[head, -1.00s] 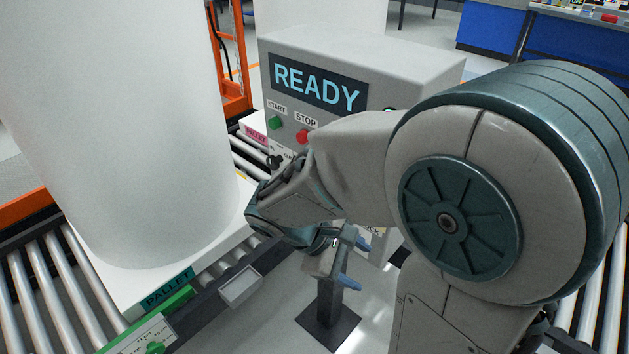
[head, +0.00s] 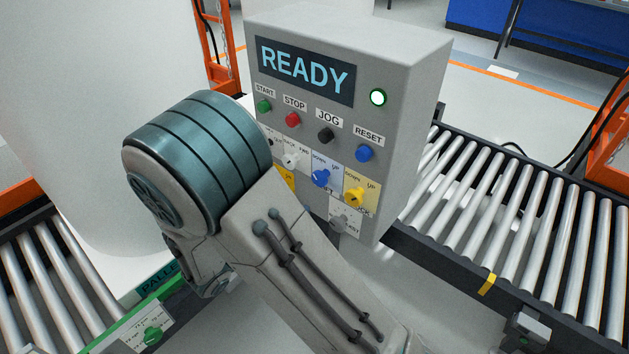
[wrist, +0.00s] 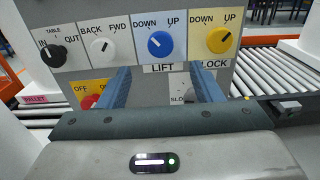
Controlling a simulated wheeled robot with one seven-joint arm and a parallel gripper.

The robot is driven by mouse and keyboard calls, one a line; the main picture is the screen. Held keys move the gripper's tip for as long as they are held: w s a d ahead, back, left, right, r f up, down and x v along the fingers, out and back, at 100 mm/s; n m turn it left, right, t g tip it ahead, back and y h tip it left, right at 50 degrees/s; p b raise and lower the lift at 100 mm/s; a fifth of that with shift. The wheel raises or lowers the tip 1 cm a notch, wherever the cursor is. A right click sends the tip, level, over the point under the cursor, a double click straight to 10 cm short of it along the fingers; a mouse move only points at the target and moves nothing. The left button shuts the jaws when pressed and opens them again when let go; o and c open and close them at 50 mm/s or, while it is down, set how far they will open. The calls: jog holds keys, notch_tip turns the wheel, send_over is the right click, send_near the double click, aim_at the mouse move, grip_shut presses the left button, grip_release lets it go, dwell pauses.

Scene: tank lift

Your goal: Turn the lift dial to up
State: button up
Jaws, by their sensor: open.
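The lift dial (wrist: 160,44) is a round blue knob on a panel marked DOWN and UP, with a LIFT label below it. Its white mark appears to point up-left, toward DOWN. It also shows in the head view (head: 320,178), just right of my arm. My gripper (wrist: 163,80) is open and empty in the wrist view, its two blue fingers reaching toward the panel. The dial appears above the gap between the fingertips, apart from both. In the head view my arm hides the gripper.
The yellow lock dial (wrist: 219,40) sits close right of the lift dial, a white dial (wrist: 101,45) to its left. A red knob (wrist: 90,101) is below left. The grey control box (head: 400,110) has a READY screen (head: 305,72). Roller conveyors (head: 520,220) flank it.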

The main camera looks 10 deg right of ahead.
aim_at(317, 180)
jog(key=p+x, duration=0.1)
jog(key=x, duration=0.8)
jog(key=shift+w+d, duration=0.15)
jog(key=shift+d, duration=0.05)
jog(key=c, duration=1)
